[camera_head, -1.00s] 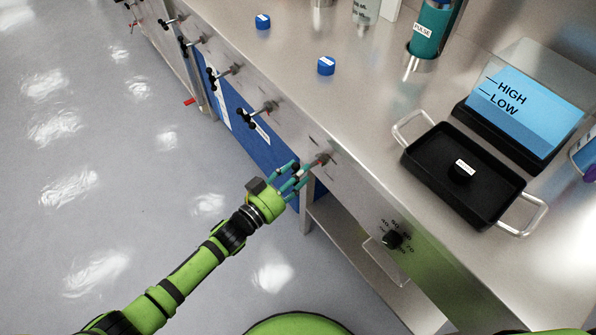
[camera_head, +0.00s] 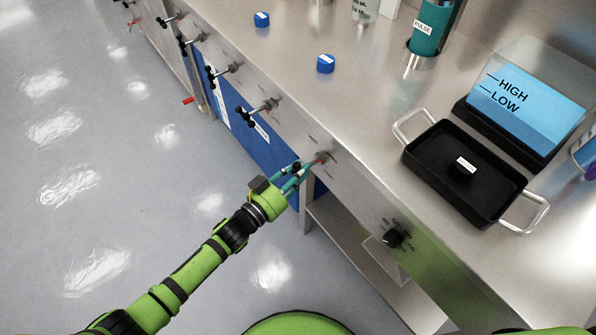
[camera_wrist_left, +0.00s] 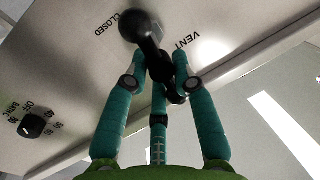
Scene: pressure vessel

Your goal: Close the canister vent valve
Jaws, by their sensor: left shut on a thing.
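The vent valve's black handle (camera_wrist_left: 147,38) shows in the left wrist view on the steel panel, between the printed words CLOSED (camera_wrist_left: 108,20) and VENT (camera_wrist_left: 187,42). My left gripper (camera_wrist_left: 160,75) has its teal fingers shut around the handle's black bar. In the head view my left gripper (camera_head: 299,174) is at the cabinet's front face, by the valve stem (camera_head: 319,160), and its fingers hide most of the handle. The teal canister labelled PULSE (camera_head: 430,28) stands in a holder on the counter. My right gripper is not in view.
Several similar black-handled valves (camera_head: 264,106) line the front face to the left. A black dial (camera_head: 393,237) sits to the right, lower down. A black tray (camera_head: 435,167), a HIGH/LOW display (camera_head: 520,105) and blue caps (camera_head: 326,64) are on the counter. Open floor lies left.

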